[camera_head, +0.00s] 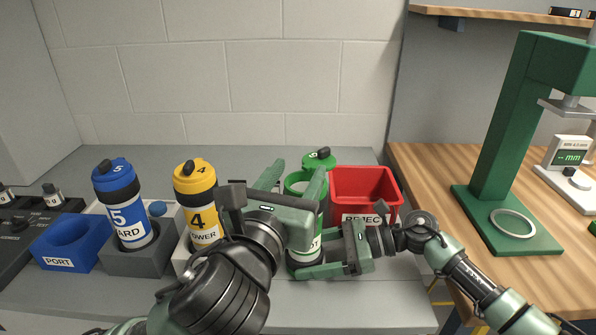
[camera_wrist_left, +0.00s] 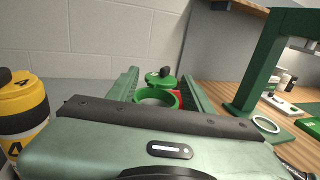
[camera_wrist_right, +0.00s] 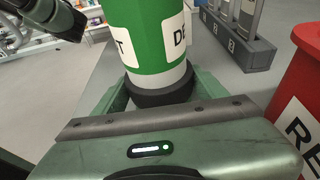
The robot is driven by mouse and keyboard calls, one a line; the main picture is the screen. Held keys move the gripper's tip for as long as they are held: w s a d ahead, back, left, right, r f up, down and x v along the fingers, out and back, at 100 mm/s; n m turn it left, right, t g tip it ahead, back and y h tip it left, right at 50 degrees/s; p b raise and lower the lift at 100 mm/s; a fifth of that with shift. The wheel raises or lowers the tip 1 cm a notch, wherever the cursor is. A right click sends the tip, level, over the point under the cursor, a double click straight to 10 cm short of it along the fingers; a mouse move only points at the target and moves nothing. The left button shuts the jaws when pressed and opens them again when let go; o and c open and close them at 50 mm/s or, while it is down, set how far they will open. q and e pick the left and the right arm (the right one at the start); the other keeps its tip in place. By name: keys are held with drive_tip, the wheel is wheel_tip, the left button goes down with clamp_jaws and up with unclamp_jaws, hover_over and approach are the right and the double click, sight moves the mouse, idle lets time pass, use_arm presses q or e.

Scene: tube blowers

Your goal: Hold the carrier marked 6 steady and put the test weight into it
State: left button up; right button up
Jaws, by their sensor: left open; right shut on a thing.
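The green carrier (camera_head: 304,255) stands upright on the grey bench, its number mostly hidden by my arms. Its green lid (camera_wrist_left: 160,78) with a dark knob is swung back behind the open rim (camera_wrist_left: 157,97). My right gripper (camera_head: 310,258) is shut on the carrier low on its body, just by the dark base ring (camera_wrist_right: 162,90). My left gripper (camera_head: 294,178) is open, with its fingers on either side of the carrier's top in the head view. I see nothing between those fingers except the rim and lid behind. I cannot make out the test weight in any view.
A red reject bin (camera_head: 365,190) stands close right of the carrier. Yellow carrier 4 (camera_head: 194,185) and blue carrier 5 (camera_head: 118,200) stand at left, beside a blue port block (camera_head: 68,240). A green press (camera_head: 505,150) stands on the wooden bench.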

drive_tip(key=o, duration=1.1)
